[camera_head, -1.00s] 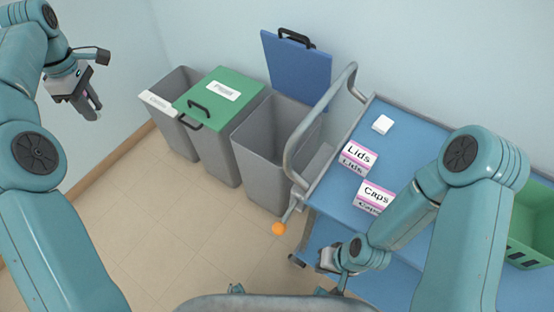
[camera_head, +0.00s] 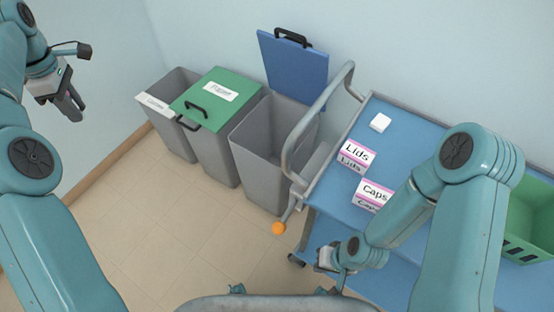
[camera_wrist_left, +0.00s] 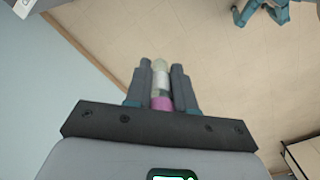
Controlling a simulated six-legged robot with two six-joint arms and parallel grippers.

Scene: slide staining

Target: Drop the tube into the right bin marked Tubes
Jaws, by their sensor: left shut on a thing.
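My left gripper (camera_head: 75,108) hangs in the air at the upper left, left of the bins. In the left wrist view the same gripper (camera_wrist_left: 161,88) is shut on a tube (camera_wrist_left: 161,84) with a pale top, a whitish middle and a magenta band. The tube cannot be made out in the head view. The right bin (camera_head: 262,158) is grey, with its blue lid (camera_head: 297,70) swung up and open. No label on it can be read. My right gripper (camera_head: 328,260) is low by the cart; its jaws are too small to judge.
A grey bin with a white label (camera_head: 154,104) stands open at the left. The middle bin has a shut green lid (camera_head: 222,112). A blue cart (camera_head: 335,190) with a rail carries Lids (camera_head: 355,157) and Caps (camera_head: 373,194) boxes. An orange ball (camera_head: 278,228) shows near the cart's corner.

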